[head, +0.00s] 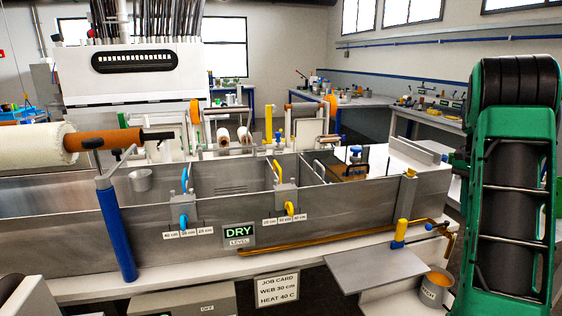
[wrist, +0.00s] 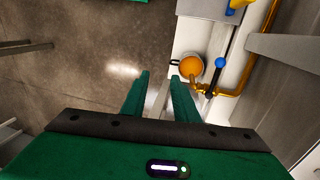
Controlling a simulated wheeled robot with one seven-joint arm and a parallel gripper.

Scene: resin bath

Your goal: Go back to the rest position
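My gripper (wrist: 160,80) shows in the wrist view, its two green fingers apart with nothing held between them. It points down over the grey floor and the edge of a white surface. A small pot of orange resin (wrist: 191,66) is just beyond the right fingertip, apart from it. The pot also shows at the lower right of the head view (head: 437,285). In the head view my green and black arm fills the right side, and my gripper is not visible there.
The long steel resin bath (head: 70,238) spans the head view, with a "DRY LEVEL" sign (head: 239,235). A grey shelf (head: 375,266) juts out in front. A blue-knobbed valve (wrist: 221,63) and orange pipe (wrist: 262,60) are close right of my gripper.

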